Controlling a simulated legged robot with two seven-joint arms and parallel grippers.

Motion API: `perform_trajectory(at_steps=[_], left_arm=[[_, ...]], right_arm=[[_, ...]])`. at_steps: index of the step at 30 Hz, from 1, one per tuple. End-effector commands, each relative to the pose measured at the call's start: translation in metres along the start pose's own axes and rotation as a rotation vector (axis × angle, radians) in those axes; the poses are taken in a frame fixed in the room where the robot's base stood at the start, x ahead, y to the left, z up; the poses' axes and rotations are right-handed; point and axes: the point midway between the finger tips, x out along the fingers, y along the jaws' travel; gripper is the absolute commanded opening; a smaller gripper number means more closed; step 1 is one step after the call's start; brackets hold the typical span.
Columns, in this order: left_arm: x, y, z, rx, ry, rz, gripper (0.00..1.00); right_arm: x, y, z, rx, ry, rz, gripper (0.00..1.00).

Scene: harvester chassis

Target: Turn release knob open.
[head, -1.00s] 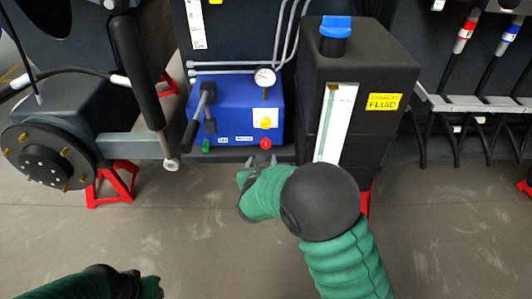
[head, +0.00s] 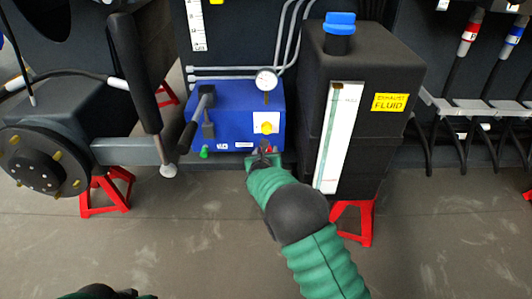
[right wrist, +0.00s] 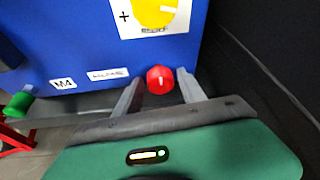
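The blue unit (head: 230,112) has a red knob (head: 268,149) at its lower right front edge, which also shows in the right wrist view (right wrist: 160,79). A green knob (head: 204,153) is at its lower left. A yellow dial knob (right wrist: 154,10) on a white plate sits above the red knob. My right gripper (right wrist: 159,84) is open, with its two fingertips on either side of the red knob and a gap showing on each side. I cannot tell how deep the knob sits between them. My left gripper is out of view; only a bit of that arm shows at the bottom left.
A black lever (head: 194,122) and a pressure gauge (head: 266,80) are on the blue unit. A black fluid tank (head: 385,60) with a blue cap stands close on the right. A wheel hub (head: 40,168) and red stands (head: 108,190) are at left. The floor in front is clear.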

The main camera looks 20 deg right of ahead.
Motion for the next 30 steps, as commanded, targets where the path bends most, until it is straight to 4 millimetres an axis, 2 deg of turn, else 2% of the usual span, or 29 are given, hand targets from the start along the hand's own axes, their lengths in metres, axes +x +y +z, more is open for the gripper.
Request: perform_trajectory(at_steps=[2,10,20,30], left_arm=[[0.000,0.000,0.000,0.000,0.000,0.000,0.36],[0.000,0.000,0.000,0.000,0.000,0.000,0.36],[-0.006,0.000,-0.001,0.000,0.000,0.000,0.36],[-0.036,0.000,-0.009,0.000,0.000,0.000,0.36]], right_arm=[[0.000,0.000,0.000,0.000,0.000,0.000,0.36],[0.000,0.000,0.000,0.000,0.000,0.000,0.01],[-0.001,0.000,0.001,-0.024,0.001,-0.009,0.00],[-0.002,0.001,0.004,-0.200,-0.004,-0.083,0.00]])
